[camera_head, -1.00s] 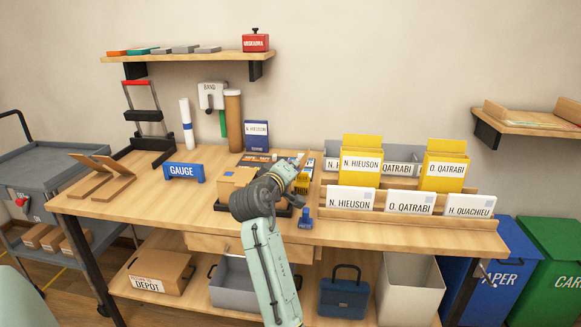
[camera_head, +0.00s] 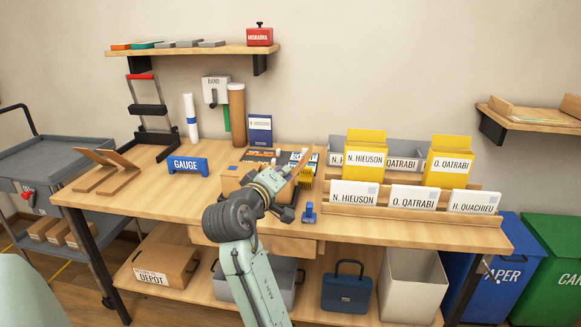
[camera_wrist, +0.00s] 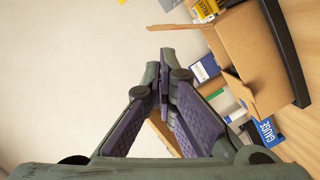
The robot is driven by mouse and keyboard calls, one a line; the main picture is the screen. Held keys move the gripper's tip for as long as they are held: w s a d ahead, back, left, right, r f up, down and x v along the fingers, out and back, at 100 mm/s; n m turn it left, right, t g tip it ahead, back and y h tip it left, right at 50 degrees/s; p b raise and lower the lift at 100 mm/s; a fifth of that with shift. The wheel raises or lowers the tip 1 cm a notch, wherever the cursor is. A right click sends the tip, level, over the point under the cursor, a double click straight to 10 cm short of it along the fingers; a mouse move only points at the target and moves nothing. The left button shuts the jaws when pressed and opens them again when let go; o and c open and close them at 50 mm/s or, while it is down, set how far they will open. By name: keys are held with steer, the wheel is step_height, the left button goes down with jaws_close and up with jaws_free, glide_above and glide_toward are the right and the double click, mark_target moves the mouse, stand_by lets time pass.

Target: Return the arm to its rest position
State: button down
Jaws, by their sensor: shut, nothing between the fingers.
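My gripper shows in the wrist view (camera_wrist: 164,78) with its two purple-padded fingers closed together and nothing between them. In the head view my arm reaches up over the front middle of the wooden workbench (camera_head: 140,200), bent at a dark joint. The gripper end is small there and hard to make out against the items behind it. My arm partly hides an open cardboard box (camera_wrist: 245,55) on the bench. In the wrist view the box lies to the right of the fingers, apart from them.
A blue GAUGE stand (camera_head: 187,165) is left on the bench. A rack with white cards (camera_head: 354,197) and yellow folders (camera_head: 365,158) is right. A small blue stamp-like item (camera_head: 309,213) stands near the front edge. A wall shelf (camera_head: 190,50) hangs above.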

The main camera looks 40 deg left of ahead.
steer(key=shift+v, duration=1.15)
